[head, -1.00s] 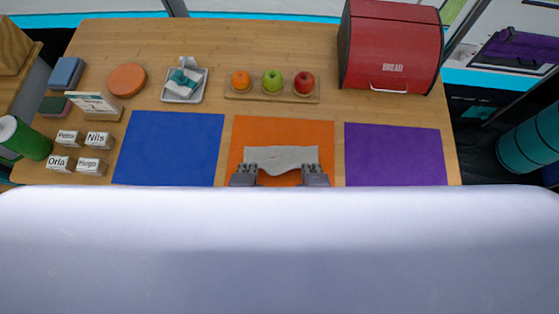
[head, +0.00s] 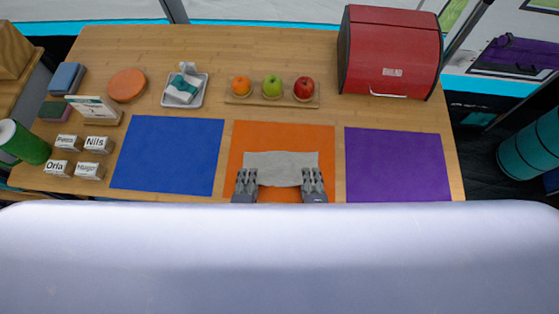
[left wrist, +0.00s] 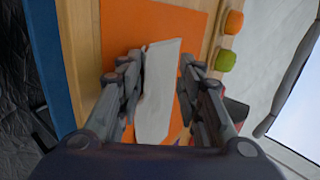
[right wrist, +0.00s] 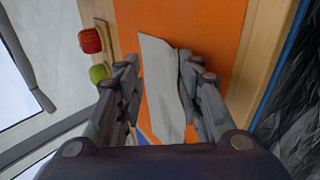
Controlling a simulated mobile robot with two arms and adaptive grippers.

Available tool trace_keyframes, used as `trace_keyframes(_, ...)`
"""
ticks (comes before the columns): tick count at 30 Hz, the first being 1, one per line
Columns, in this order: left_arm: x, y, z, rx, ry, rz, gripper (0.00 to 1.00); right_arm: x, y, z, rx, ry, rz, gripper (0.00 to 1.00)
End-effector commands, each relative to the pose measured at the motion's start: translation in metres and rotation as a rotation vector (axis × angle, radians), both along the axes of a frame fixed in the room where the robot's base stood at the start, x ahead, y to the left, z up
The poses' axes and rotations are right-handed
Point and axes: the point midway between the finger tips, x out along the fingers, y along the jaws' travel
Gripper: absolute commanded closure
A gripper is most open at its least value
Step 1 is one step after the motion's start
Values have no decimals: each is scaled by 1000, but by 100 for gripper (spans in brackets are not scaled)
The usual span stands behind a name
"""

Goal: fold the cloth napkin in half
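The grey-white cloth napkin (head: 281,168) lies on the orange mat (head: 281,136), wider than it is deep, with a slightly wavy near edge. It also shows in the left wrist view (left wrist: 157,90) and the right wrist view (right wrist: 162,90). My left gripper (head: 246,174) is at the napkin's near left corner, my right gripper (head: 312,174) at its near right corner. In the left wrist view the left fingers (left wrist: 158,68) stand apart with the napkin below, between them. The right fingers (right wrist: 159,68) stand apart likewise. Whether the layers line up cannot be told.
A blue mat (head: 168,155) lies to the left and a purple mat (head: 397,165) to the right, both bare. Behind are a fruit board (head: 232,99) and a red bread box (head: 390,50). Name cards (head: 98,145) stand at the left. My white body hides the near edge.

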Motion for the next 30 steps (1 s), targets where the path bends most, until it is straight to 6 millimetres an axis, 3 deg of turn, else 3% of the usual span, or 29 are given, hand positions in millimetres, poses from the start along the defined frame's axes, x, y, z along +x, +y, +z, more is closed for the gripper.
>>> trace_keyframes(11, -2, 0, 5, -1, 1, 0, 63, -2, 0, 4, 2, 2, -1, 63)
trace_keyframes(30, -56, 0, 84, -1, 2, 0, 63, -56, 0, 84, 2, 3, 0, 63)
